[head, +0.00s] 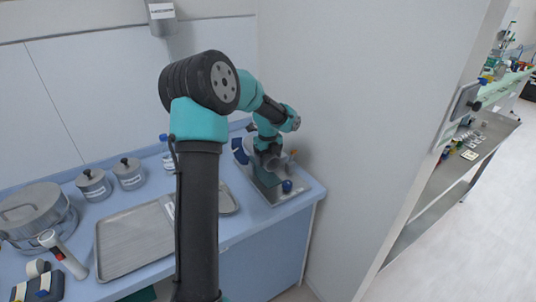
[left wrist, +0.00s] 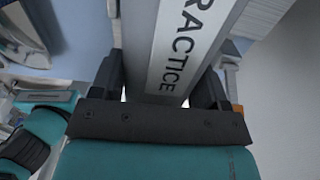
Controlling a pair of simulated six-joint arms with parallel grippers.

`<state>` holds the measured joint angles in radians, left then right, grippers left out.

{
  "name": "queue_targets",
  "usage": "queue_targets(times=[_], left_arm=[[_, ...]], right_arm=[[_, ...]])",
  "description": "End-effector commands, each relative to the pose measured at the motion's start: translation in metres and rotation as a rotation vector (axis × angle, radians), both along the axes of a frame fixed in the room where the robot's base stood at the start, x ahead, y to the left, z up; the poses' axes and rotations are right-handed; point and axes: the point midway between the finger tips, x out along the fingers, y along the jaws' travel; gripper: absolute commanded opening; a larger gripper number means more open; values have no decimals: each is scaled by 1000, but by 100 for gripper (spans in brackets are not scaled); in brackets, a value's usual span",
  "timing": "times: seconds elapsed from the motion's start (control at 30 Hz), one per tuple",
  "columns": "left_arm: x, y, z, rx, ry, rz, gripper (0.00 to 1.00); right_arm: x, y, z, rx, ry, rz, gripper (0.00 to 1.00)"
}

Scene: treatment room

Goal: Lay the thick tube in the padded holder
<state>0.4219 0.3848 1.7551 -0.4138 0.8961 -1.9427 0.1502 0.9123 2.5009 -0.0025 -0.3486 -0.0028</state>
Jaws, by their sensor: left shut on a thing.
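My left gripper (head: 266,163) is low over the right end of the counter; its own wrist hides most of its fingers in the head view. In the left wrist view my left gripper (left wrist: 165,85) is shut on a grey, long piece with a white label reading PRACTICE, which I take for the thick tube (left wrist: 208,25). Its far end is out of that view. Dark blue pads (head: 240,150) show beside the gripper; they may belong to the padded holder, but the arm covers much of that spot. My right gripper is not in view.
A grey base with a blue knob (head: 287,186) stands at the counter's right end, close to the wall. My arm crosses the middle.

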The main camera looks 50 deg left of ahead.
Motion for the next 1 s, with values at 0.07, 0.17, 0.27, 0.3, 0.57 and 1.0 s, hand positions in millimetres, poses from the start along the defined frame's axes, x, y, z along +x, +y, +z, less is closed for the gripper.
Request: queue_targets(times=[0.07,0.17,0.27,0.3,0.57,1.0], left_arm=[[0,0,-5,0,0,0,39],[0,0,-11,0,-1,0,39],[0,0,-17,0,0,0,39],[0,0,-20,-1,0,-1,39],[0,0,-36,-1,1,-1,39],[0,0,-49,-1,-1,-1,39]], right_arm=[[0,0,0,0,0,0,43],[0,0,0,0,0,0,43],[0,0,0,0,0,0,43],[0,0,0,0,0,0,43],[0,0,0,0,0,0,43],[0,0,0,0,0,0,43]])
